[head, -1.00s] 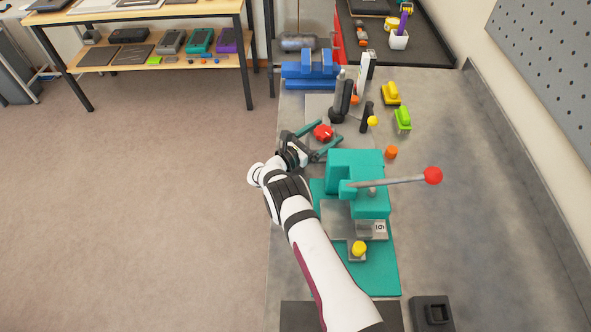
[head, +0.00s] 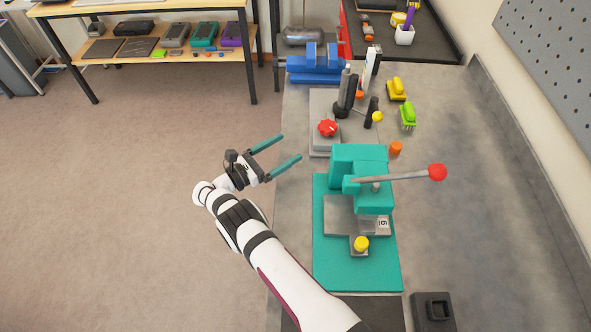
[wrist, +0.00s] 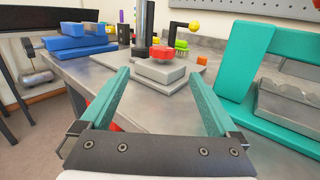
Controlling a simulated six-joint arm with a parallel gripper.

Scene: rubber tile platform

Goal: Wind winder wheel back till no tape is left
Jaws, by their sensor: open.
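A red lobed wheel (head: 327,128) sits on a grey block on a flat grey base plate (head: 320,99) at the bench's left edge. It also shows ahead in the wrist view (wrist: 162,52). I take it for the winder wheel; no tape can be made out on it. My gripper (head: 290,147) is open and empty, left of the wheel and apart from it, with its teal fingers pointing towards the bench. In the wrist view the gripper (wrist: 160,76) shows both fingers spread wide, with the wheel beyond and between them.
A teal press (head: 358,165) with a red-tipped lever (head: 437,172) stands close to the wheel's near right. A blue vise (head: 318,66) is behind it. Black posts (head: 344,108) and a yellow-tipped crank (head: 377,116) rise beside the wheel. The floor left of the bench is clear.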

